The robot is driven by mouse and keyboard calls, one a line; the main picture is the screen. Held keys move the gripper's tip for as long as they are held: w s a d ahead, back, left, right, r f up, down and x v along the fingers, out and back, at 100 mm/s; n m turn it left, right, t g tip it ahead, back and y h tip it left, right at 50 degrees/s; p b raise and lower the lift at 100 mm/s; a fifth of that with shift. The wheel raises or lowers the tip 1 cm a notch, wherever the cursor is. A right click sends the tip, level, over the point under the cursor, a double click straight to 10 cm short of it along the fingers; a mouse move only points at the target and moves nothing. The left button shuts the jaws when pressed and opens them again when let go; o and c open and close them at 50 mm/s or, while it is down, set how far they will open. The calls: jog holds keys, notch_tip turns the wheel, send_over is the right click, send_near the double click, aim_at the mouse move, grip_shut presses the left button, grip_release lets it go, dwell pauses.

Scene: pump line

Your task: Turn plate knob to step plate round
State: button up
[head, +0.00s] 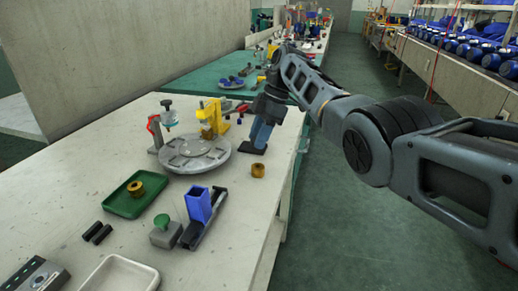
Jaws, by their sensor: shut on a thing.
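The round grey plate (193,151) lies flat on the pale bench, with shallow recesses in its top. My gripper (259,141) points down just right of the plate, its blue fingers shut above a small dark base (250,149) on the bench. The plate knob appears to be between the fingers and is hidden by them; its shape and turn angle cannot be made out.
A yellow fixture (212,117) and a red-handled stand (157,133) stand behind the plate. A brass ring (258,170) sits close in front of my gripper. A green tray (130,197), blue holder (198,205) and green-topped grey box (164,236) are nearer.

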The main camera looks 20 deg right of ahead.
jog(key=shift+f+n+g+b, duration=0.25)
jog(key=shift+n+b, duration=0.35)
jog(key=shift+b, duration=0.35)
jog(key=shift+r, duration=0.15)
jog(key=o, duration=1)
jog(key=shift+v, duration=3.95)
jog(key=shift+w+a, duration=0.1)
